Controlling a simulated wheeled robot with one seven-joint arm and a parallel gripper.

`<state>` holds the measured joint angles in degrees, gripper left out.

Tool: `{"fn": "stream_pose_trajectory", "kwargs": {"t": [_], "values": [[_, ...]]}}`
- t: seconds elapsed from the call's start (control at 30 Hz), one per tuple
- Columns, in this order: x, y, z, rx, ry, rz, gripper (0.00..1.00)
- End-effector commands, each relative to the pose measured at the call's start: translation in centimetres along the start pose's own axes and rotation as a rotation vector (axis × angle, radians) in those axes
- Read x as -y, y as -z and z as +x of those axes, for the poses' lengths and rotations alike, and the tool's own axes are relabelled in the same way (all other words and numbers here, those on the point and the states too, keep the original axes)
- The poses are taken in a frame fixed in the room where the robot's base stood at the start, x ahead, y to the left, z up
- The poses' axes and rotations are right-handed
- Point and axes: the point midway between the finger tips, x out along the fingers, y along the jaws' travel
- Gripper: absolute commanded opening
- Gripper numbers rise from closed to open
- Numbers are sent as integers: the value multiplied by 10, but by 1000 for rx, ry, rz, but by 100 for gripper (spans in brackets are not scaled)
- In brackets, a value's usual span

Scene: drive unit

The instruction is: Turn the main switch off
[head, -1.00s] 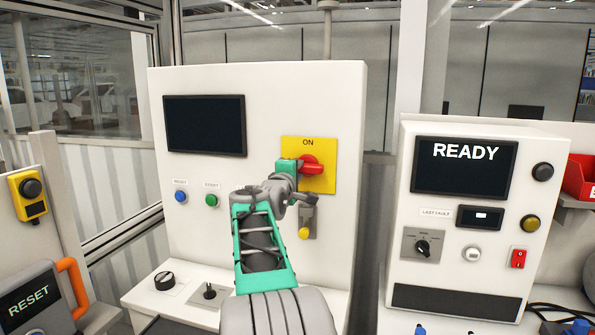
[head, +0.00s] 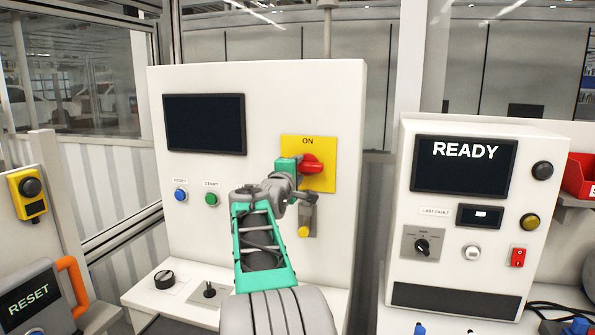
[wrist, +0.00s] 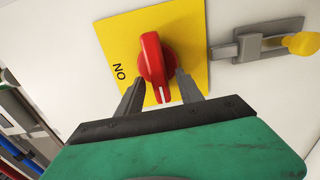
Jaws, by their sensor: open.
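The main switch is a red rotary handle (head: 313,163) on a yellow plate (head: 320,182) marked ON at the top. In the wrist view, the handle (wrist: 155,58) has a white mark on its near end, pointing at my gripper. It lies about a quarter turn from the ON label (wrist: 119,72). In the head view it lies roughly level. My gripper (wrist: 160,78) is open, with one finger on each side of the handle's near end. I cannot tell whether they touch it. In the head view my gripper (head: 288,167) covers the plate's left part.
A yellow-tipped latch (head: 304,231) hangs just below the plate. Blue and green buttons (head: 211,199) sit to the left under a dark screen (head: 204,124). A second panel reading READY (head: 465,150) stands to the right. A ledge with knobs (head: 165,280) juts out below.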

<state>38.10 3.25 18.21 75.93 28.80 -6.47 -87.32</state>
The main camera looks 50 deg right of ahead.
Motion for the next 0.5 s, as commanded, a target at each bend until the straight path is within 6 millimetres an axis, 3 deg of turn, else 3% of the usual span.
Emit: {"fn": "stream_pose_trajectory", "kwargs": {"t": [0.33,0.5], "values": [[2,1,-60,-3,-2,1,44],[1,0,-77,0,0,0,44]]}}
